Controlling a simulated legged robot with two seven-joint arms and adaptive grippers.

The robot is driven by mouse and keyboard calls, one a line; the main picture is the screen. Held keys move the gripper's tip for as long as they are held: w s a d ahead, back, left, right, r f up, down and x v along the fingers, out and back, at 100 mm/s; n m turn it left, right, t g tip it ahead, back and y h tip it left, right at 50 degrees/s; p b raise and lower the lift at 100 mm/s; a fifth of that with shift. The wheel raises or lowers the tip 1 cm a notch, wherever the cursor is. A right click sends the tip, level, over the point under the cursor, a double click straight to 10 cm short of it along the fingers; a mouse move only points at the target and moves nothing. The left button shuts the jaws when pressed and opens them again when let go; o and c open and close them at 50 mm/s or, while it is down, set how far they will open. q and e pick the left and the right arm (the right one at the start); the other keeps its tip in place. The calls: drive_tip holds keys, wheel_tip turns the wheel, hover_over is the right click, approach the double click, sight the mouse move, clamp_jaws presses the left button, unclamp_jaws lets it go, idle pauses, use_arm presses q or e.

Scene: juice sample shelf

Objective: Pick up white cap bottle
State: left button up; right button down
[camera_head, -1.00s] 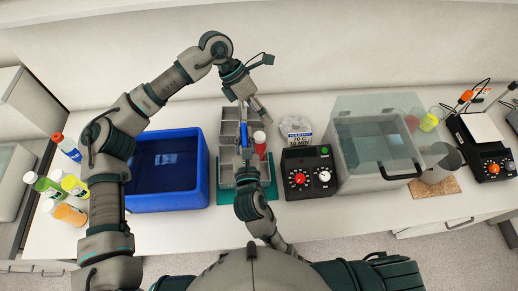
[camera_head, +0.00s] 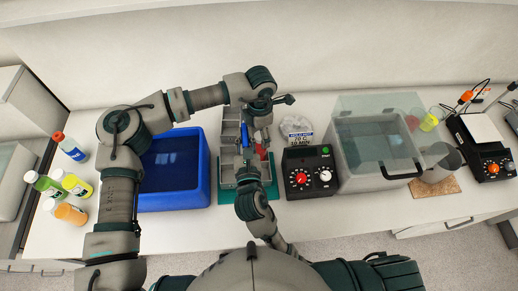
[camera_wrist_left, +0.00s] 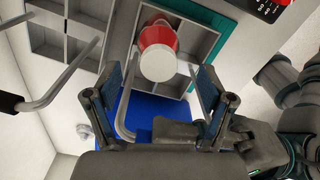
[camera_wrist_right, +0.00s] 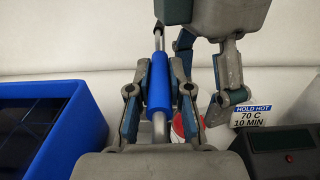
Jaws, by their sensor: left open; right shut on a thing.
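The white cap bottle, a red bottle with a white lid (camera_wrist_left: 158,62), stands in a compartment of the grey divided rack (camera_wrist_left: 205,42). In the head view its red side (camera_head: 261,152) shows partly behind my left gripper (camera_head: 257,132). In the left wrist view my left gripper (camera_wrist_left: 157,75) is open, its fingers on either side of the lid with gaps left and right. My right gripper (camera_wrist_right: 158,85) is shut on the rack's blue handle (camera_wrist_right: 159,82). In the right wrist view the bottle (camera_wrist_right: 178,128) is mostly hidden behind the fingers.
A blue bin (camera_head: 203,190) stands left of the rack, a black control box (camera_head: 308,175) right of it. A lidded clear bath (camera_head: 365,180) is farther right. Several other bottles, including an orange one (camera_head: 70,214), stand at the far left. The rack's metal handle rises beside my left fingers.

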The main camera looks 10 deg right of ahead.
sight(260, 137)
use_arm(q)
wheel_tip(260, 137, down, 3)
drive_tip(key=shift+w+f, duration=0.1)
drive_tip(key=shift+f, duration=0.05)
use_arm(e)
drive_tip(key=shift+d+f, duration=0.15)
drive_tip(key=shift+f, duration=0.25)
use_arm(q)
clamp_jaws()
wheel_tip(260, 137, up, 9)
drive_tip(key=shift+d+r, duration=0.1)
drive_tip(key=shift+r, duration=0.55)
use_arm(e)
drive_tip(key=shift+d, duration=0.1)
drive_tip(key=c, duration=1)
unclamp_jaws()
drive_tip(key=shift+r, duration=0.15)
